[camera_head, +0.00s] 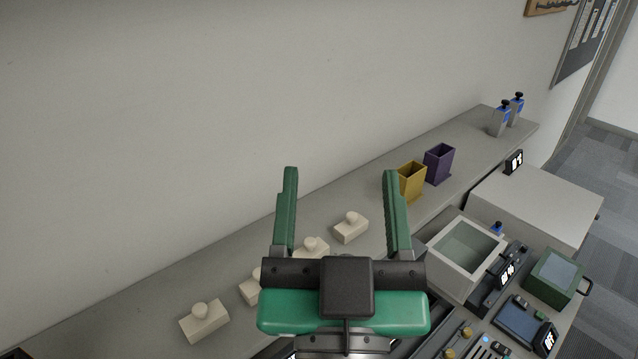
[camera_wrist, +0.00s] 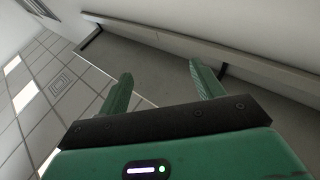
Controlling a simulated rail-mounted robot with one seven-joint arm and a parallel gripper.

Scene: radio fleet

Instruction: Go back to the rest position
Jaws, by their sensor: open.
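My gripper (camera_head: 341,190) is raised in the lower middle of the head view, with its two green fingers spread wide and pointing up. Nothing is between the fingers. In the wrist view my gripper (camera_wrist: 158,82) is also open and empty, facing a bare wall and the ceiling. The gripper hides part of the shelf and some cream blocks behind it in the head view.
Several cream blocks with knobs (camera_head: 204,321) stand on the grey shelf (camera_head: 460,140). A yellow bin (camera_head: 412,178), a purple bin (camera_head: 438,163) and blue-topped radios (camera_head: 501,119) stand farther right. A white open box (camera_head: 464,255) and a green box (camera_head: 553,278) are at lower right.

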